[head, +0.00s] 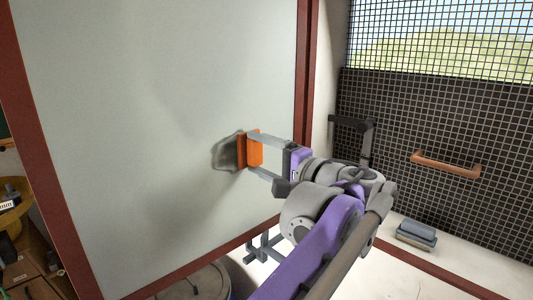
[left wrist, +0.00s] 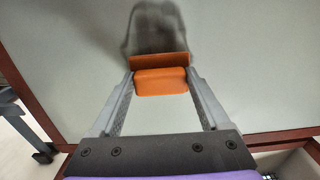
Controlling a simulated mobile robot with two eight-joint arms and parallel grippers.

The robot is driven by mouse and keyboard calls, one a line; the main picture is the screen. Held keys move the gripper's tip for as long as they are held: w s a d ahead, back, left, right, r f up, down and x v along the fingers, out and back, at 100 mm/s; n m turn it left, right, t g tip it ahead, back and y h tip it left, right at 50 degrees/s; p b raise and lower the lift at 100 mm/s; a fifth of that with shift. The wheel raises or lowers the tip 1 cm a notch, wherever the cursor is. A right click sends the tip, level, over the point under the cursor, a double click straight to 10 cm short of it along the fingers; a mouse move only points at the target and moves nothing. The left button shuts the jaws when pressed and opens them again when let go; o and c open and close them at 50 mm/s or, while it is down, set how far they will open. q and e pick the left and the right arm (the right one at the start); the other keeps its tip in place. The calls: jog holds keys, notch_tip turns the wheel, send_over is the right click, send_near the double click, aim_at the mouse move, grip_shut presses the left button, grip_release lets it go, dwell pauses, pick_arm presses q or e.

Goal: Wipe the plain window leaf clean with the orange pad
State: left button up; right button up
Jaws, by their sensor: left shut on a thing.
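The plain window leaf (head: 150,110) is a large pale grey-green pane in a red-brown frame. It fills the left half of the head view and most of the left wrist view (left wrist: 240,60). The orange pad (head: 254,149) is a flat plate with a block-shaped grip. My left gripper (head: 262,155) is shut on this block, with the plate facing the pane; the pad also shows between the fingertips in the left wrist view (left wrist: 160,80). A dark shadow lies on the pane beside the pad. I cannot tell whether they touch. My right gripper is not recognisable.
A dark mesh panel (head: 430,130) with a brown handle (head: 447,164) stands at the right. A blue-grey block (head: 416,234) lies on the pale surface below it. A yellow bowl-like container (head: 12,215) is at the far left. The pane around the pad is unobstructed.

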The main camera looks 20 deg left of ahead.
aim_at(222, 148)
pick_arm(q)
jog(key=shift+s+a, duration=0.6)
jog(key=shift+s, duration=0.65)
jog(key=shift+s+a, duration=0.65)
jog(key=shift+s, duration=0.6)
jog(key=shift+s+a, duration=0.6)
jog(key=shift+s, duration=0.65)
jog(key=shift+w+a+r, duration=0.1)
jog(key=shift+r, duration=0.65)
jog(key=shift+w+d, duration=0.2)
jog(key=shift+w, duration=0.45)
jog(key=shift+w+d, duration=0.2)
jog(key=shift+w, duration=0.4)
jog(key=w+d, duration=0.3)
jog(key=w, duration=0.4)
jog(key=shift+w+d, duration=0.2)
jog(key=shift+d, duration=0.15)
jog(key=shift+v, duration=2.85)
jog(key=shift+d, duration=0.1)
